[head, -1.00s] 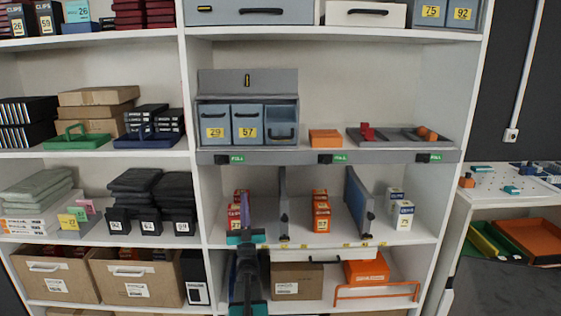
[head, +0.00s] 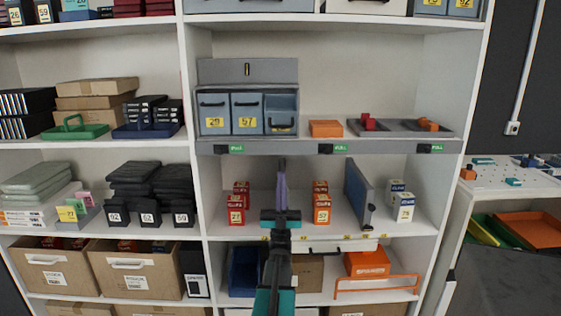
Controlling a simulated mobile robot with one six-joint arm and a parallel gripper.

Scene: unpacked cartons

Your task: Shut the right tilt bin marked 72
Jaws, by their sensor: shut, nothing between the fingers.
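A grey-blue bin unit stands on the middle shelf with three tilt bins side by side. The left bin (head: 213,114) is marked 29 and the middle bin (head: 246,113) is marked 57; both look closed. The right bin (head: 281,115) is tilted open, with its front leaning outward and its handle low. I cannot read any number on it. My gripper (head: 282,165) is shut and empty. It points up in front of the shelves, below the right bin in the picture and apart from it.
A grey shelf edge (head: 285,148) with green PULL tags runs under the bins. An orange box (head: 325,129) and a grey tray (head: 396,131) stand to the right. Below are small boxes and a blue divider (head: 358,195). A lidded panel tops the bin unit.

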